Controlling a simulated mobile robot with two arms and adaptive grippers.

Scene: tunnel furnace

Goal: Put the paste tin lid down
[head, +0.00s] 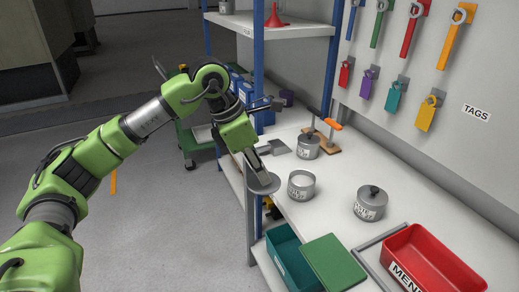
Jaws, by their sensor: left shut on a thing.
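The paste tin lid (268,187) is a flat grey disc. My left gripper (258,172) is shut on it from above and holds it near the bench's left edge, beside the open tin. The lid's knob is hidden between the fingers. I cannot tell exactly how high the lid is. The open grey tin (301,190) stands upright on the white bench (330,188), just right of the lid, with no lid on it. My right gripper is not in view.
Two lidded grey tins stand on the bench, one behind (308,151) and one at right (370,206). A red bin (430,255), a green lid or board (333,264) and a teal bin (283,240) are in front. A blue shelf post (259,65) rises behind my gripper.

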